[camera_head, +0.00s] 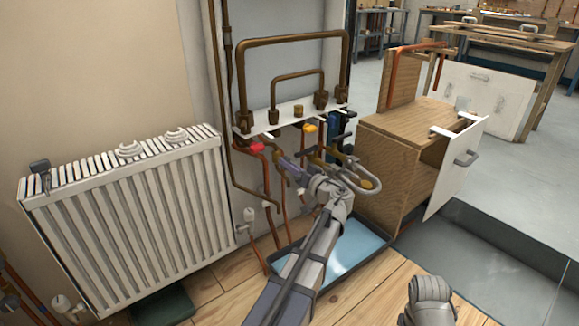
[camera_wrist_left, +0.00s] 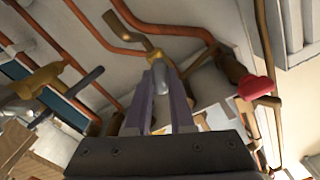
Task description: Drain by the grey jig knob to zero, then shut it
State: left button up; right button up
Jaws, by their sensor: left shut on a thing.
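My left gripper (camera_head: 285,164) reaches in among the pipes below the white manifold board. In the left wrist view my left gripper (camera_wrist_left: 162,88) is shut on the grey jig knob (camera_wrist_left: 161,76), a small rounded piece between the fingertips, in front of a brass fitting (camera_wrist_left: 140,45). In the head view the gripper hides the knob. I cannot tell how far the knob is turned. No gauge reading can be made out. My right gripper is not in view.
A red handle (camera_head: 256,148) sits left of the gripper, also in the left wrist view (camera_wrist_left: 256,88). A yellow handle (camera_head: 309,128) is above. A blue tray (camera_head: 284,265) lies below. A white radiator (camera_head: 130,215) stands left, a wooden cabinet (camera_head: 395,160) right.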

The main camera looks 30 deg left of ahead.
pick_arm(q)
grip_shut()
jog(key=shift+m, duration=0.3)
jog(key=m, duration=0.5)
jog(key=shift+m, duration=0.3)
jog(key=m, duration=0.5)
jog(key=shift+m, duration=0.4)
jog(key=o, duration=0.7)
grip_release()
jog(key=shift+o, duration=0.2)
